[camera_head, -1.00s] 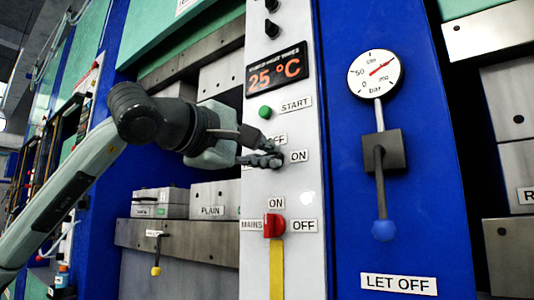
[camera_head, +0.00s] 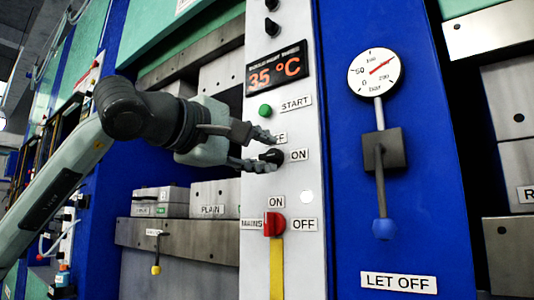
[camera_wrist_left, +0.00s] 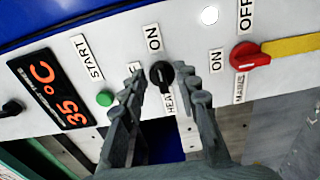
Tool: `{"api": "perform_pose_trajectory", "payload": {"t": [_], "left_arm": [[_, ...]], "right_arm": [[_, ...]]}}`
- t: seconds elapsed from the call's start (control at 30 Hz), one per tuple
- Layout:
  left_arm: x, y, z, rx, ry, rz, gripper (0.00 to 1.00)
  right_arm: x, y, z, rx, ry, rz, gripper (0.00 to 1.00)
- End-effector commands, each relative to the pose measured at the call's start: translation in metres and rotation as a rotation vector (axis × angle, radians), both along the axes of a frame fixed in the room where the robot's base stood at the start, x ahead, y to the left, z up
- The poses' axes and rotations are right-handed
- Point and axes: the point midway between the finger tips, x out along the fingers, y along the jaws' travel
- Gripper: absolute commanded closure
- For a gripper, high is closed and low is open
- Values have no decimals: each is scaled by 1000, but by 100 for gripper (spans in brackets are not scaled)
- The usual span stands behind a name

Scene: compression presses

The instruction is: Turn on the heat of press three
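The black heat knob (camera_head: 271,156) sits on the white control panel (camera_head: 285,190), left of its ON label (camera_head: 299,155). In the left wrist view the heat knob (camera_wrist_left: 161,74) has its grip bar lying in line with the ON label (camera_wrist_left: 153,38). The HEAT label (camera_wrist_left: 170,101) is partly hidden by a finger. My left gripper (camera_head: 264,151) is open, with one finger above and one below the knob. The left wrist view shows the fingers (camera_wrist_left: 163,84) spread on either side of it. The temperature display (camera_head: 277,71) reads 35 °C. My right gripper is out of view.
A green START button (camera_head: 265,111) is above the knob. The red mains switch (camera_head: 274,225) is below it, with yellow tape under it. A pressure gauge (camera_head: 376,74) and a blue-tipped LET OFF lever (camera_head: 382,229) are on the blue column to the right.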

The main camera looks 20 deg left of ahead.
Motion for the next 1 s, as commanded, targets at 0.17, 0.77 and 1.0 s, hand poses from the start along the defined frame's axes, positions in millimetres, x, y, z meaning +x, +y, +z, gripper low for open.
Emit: {"api": "perform_pose_trajectory", "payload": {"t": [0.17,0.77,1.0], "left_arm": [[-36,14,1,1,-4,3,69],[-99,36,0,0,1,0,69],[-99,36,0,1,0,0,69]], "right_arm": [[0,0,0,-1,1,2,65],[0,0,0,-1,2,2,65],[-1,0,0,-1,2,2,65]]}}
